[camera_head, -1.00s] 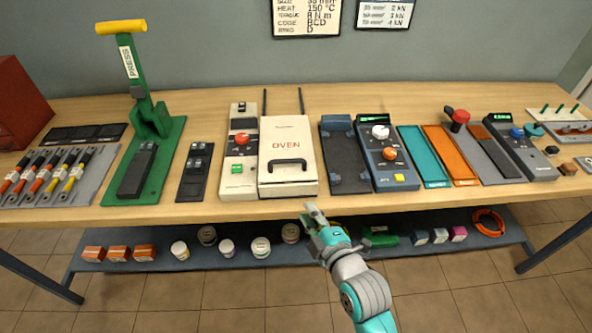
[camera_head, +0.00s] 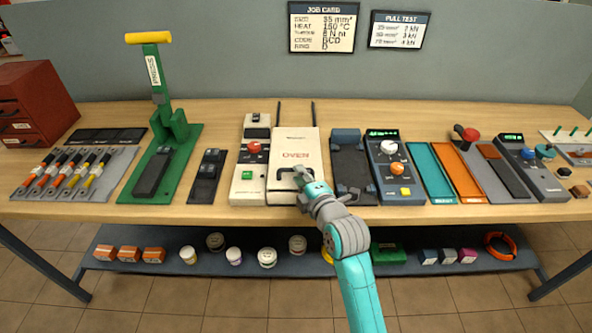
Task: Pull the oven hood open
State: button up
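The oven (camera_head: 294,139) is a white box with red OVEN lettering, on the table at the middle of the view. Its hood is down. A dark handle (camera_head: 281,174) is on the hood's front part. My gripper (camera_head: 297,174) is at the right part of the handle, and its fingers overlap the handle in the picture. The fingers are small here, and I cannot tell whether they are open or shut, or touching the handle. My arm comes up from the bottom right and hides the oven's front right corner.
A control box (camera_head: 249,168) with a red knob and green button stands close to the oven's left. A dark cradle (camera_head: 350,163) and a blue tester (camera_head: 393,170) stand to its right. Two thin rods rise behind the oven. The green press (camera_head: 190,139) is further left.

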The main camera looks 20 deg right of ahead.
jog(key=shift+w+a+f, duration=0.1)
jog(key=shift+w+f, duration=0.05)
jog(key=shift+w, duration=0.7)
jog(key=shift+w+a+f, duration=0.1)
jog(key=shift+w+f, duration=0.05)
jog(key=shift+w, duration=0.7)
grip_shut()
